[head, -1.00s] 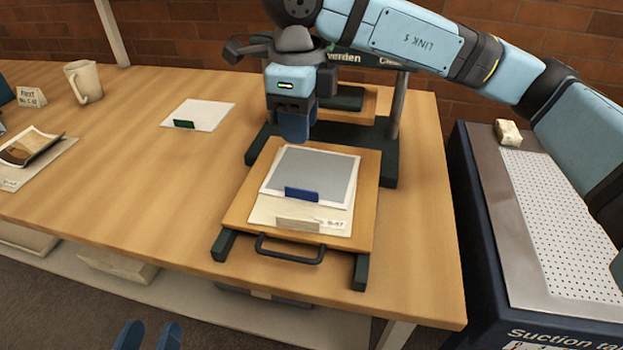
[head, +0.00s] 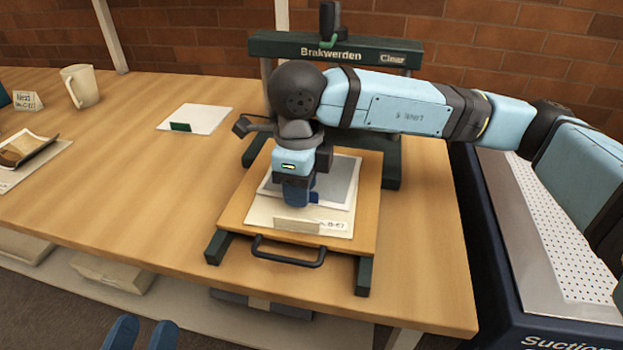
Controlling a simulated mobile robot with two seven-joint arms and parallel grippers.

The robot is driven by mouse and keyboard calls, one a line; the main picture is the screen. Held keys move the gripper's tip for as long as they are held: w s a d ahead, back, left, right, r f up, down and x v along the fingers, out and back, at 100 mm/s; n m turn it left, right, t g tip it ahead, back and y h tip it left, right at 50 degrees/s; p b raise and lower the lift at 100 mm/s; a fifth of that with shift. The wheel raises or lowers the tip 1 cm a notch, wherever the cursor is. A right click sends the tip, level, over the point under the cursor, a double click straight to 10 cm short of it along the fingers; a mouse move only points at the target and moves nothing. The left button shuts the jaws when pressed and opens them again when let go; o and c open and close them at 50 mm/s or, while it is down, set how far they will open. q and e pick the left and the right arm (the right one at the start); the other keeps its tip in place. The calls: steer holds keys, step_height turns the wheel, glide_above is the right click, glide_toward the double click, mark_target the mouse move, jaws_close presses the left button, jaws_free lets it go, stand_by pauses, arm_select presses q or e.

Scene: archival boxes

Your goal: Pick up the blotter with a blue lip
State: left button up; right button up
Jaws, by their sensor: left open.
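The grey blotter (head: 342,178) lies on a pale sheet with a beige tab (head: 297,225) on the wooden press board. Its blue lip (head: 314,197) is mostly hidden behind my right gripper (head: 298,200). That gripper points down at the lip, at the blotter's front edge. I cannot tell whether its fingers are open or closed, or touch the lip. My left gripper (head: 142,335) shows only its two blue fingertips at the bottom edge, apart and empty, well away from the blotter.
The press board (head: 365,222) has a dark front handle (head: 288,262); the press's green frame (head: 335,48) stands behind. A white sheet with a green lip (head: 180,127) lies left of it. A mug (head: 82,86) stands far left. A suction table (head: 540,240) is at right. The table's left middle is clear.

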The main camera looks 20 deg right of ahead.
jaws_close()
steer(key=shift+r, duration=0.15)
